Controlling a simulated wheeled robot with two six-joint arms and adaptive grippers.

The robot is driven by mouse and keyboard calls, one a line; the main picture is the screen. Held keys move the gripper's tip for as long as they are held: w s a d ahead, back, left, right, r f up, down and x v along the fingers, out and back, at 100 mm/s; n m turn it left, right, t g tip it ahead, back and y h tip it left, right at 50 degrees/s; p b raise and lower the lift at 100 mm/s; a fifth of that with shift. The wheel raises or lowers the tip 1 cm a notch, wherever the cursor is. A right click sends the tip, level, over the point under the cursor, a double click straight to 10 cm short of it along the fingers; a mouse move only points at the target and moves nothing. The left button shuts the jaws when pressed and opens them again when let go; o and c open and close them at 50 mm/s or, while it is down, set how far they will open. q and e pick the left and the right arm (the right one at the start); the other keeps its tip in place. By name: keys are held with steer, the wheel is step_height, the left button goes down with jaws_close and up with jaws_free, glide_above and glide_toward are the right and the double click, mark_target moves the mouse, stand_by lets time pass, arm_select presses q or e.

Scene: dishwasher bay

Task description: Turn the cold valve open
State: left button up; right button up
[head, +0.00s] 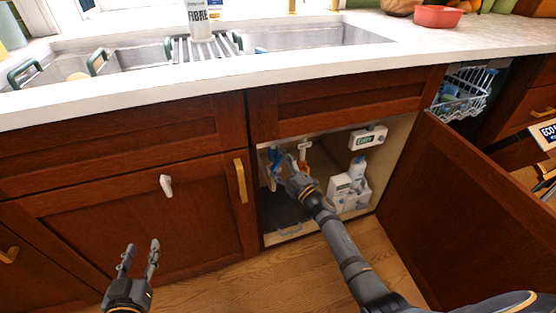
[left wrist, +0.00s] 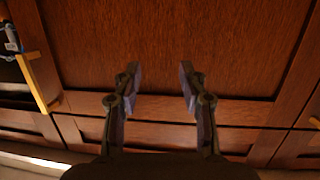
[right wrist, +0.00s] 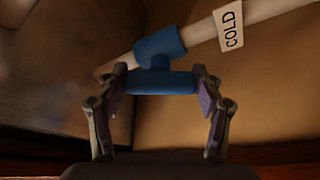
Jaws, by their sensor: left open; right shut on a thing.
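The cold valve (right wrist: 158,48) is a blue fitting on a white pipe with a "COLD" label (right wrist: 229,28), seen in the right wrist view. Its blue handle (right wrist: 160,83) lies crosswise in that picture, between my right gripper's fingertips (right wrist: 160,85). My right gripper is shut on the handle. In the head view the right gripper (head: 289,172) reaches into the open cabinet under the sink, and the blue valve (head: 274,156) shows partly beside it. My left gripper (head: 138,250) is open and empty in front of the closed left cabinet door; it also shows in the left wrist view (left wrist: 160,90).
A white bottle (head: 357,168) and a white caddy (head: 344,191) stand right of my right gripper. The open cabinet door (head: 475,210) is at the right. A dishwasher rack (head: 463,92) sits behind it.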

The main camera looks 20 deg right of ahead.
steer(key=shift+r+n+p, duration=0.1)
steer(key=shift+n+p, duration=0.5)
arm_select(q)
steer(key=s+d+f+g+p, duration=0.1)
steer(key=s+f+g, duration=0.9)
steer(key=s+f, duration=0.6)
arm_select(e)
steer(key=shift+n+g, duration=0.5)
steer(key=shift+n, duration=0.1)
steer(key=n+p, duration=0.2)
steer(key=p, duration=0.1)
steer(key=shift+n+g, duration=0.3)
steer(key=shift+g, duration=0.1)
arm_select(q)
steer(key=shift+s+a+r+g+p, duration=0.15)
steer(key=shift+a+r+g+p, duration=0.2)
steer(key=shift+r+g, duration=0.35)
steer(key=shift+s+a+r+g+p, duration=0.2)
steer(key=shift+r+g+p, duration=0.1)
steer(key=shift+r+g, duration=0.4)
arm_select(e)
steer(key=shift+n+g, duration=0.3)
steer(key=shift+n, duration=0.4)
steer(key=o, duration=1.2)
steer(key=shift+c, duration=0.2)
